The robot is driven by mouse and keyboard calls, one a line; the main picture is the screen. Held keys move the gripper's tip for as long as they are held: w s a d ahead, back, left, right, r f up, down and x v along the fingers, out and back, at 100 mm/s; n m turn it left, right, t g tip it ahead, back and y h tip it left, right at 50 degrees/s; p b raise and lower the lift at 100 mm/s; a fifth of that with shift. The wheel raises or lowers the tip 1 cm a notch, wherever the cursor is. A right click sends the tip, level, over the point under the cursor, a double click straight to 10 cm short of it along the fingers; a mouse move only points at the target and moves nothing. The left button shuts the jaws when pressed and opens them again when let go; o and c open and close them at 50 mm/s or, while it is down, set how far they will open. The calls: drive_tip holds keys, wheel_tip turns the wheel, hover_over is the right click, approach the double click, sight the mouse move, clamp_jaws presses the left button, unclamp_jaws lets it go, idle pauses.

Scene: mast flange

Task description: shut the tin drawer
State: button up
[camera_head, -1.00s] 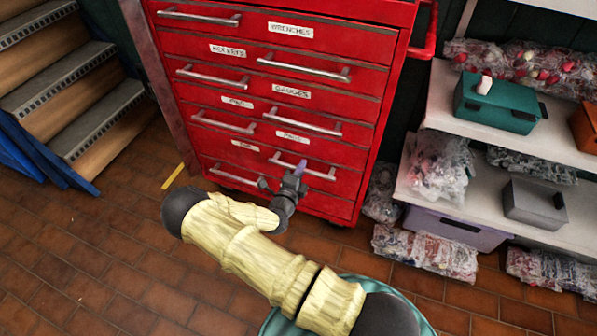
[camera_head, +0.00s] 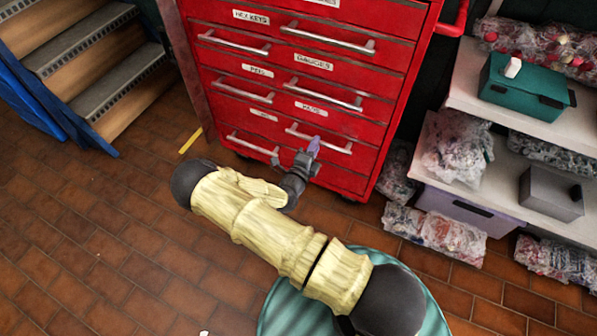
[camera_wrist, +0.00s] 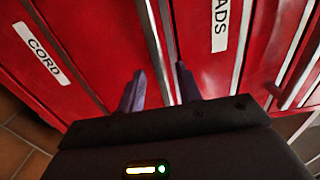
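A red tool cabinet (camera_head: 345,158) with labelled drawers and silver bar handles fills the upper middle of the head view. I cannot read a tin label on any drawer. No drawer clearly stands out from the front. My gripper (camera_head: 312,148) is low in front of the cabinet, near the lowest right-hand handle (camera_head: 333,145). In the wrist view my gripper (camera_wrist: 160,78) has two purple fingers spread apart. A silver handle (camera_wrist: 154,45) runs down between them; I cannot tell if they touch it. Nearby labels read CORD (camera_wrist: 42,53) and a partly cut "ADS" (camera_wrist: 220,23).
Wooden steps (camera_head: 95,65) with a blue side stand at the left. A white shelf (camera_head: 470,100) at the right holds a teal box (camera_head: 525,88), a grey box (camera_head: 552,193) and bagged goods. A lilac bin (camera_head: 468,212) sits below. The brick-tiled floor at the left is free.

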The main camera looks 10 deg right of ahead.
drive_tip(key=p+v, duration=0.3)
drive_tip(key=v, duration=1.1)
drive_tip(key=shift+s+a+r, duration=0.1)
